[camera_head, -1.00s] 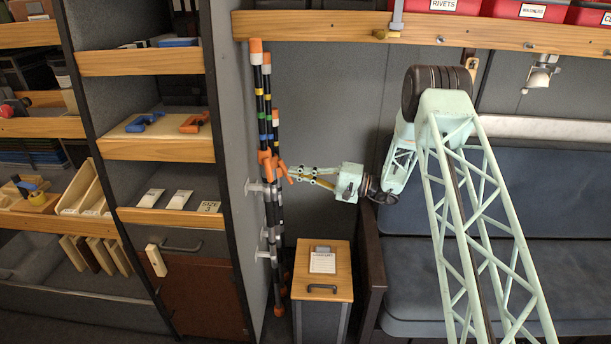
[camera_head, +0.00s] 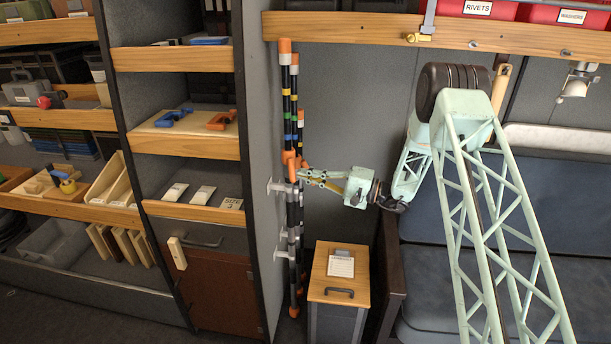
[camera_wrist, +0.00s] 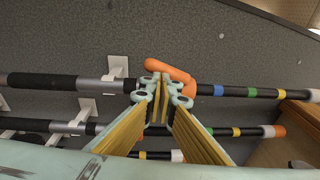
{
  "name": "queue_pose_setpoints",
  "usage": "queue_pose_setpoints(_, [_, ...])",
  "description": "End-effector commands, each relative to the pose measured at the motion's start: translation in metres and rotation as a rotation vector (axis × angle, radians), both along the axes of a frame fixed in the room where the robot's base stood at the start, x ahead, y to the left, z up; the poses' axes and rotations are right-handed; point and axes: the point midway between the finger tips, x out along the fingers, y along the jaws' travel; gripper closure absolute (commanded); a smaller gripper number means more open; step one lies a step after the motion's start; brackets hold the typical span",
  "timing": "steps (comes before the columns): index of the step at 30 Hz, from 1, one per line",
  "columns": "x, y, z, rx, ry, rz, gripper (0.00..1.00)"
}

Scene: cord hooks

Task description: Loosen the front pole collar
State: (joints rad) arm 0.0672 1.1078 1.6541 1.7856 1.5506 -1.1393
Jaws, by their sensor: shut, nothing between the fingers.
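Several black-and-grey poles with orange end caps and coloured bands stand upright in white wall hooks. The orange pole collar (camera_head: 290,158) shows midway up the poles. In the wrist view the orange collar (camera_wrist: 171,70), with its lever-like arm, is on the uppermost pole (camera_wrist: 230,91). My gripper (camera_head: 300,174) comes in from the right and is shut and empty. In the wrist view its fingertips (camera_wrist: 162,84) lie right at the collar and cover part of it; I cannot tell whether they touch. The other poles' collars are mostly hidden behind the fingers.
A wooden-topped cabinet (camera_head: 322,260) with a handle stands below my gripper. A shelf unit (camera_head: 185,144) stands left of the poles, a wooden overhead shelf (camera_head: 390,27) runs above, and a blue bench (camera_head: 510,200) is at the right.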

Motion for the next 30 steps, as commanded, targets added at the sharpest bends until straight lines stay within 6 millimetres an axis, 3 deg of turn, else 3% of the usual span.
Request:
queue_pose_setpoints(12, [-0.01,0.013,0.0,0.0,0.0,0.001,1.0])
queue_pose_setpoints(30, [-0.01,0.013,0.0,0.0,0.0,0.004,1.0])
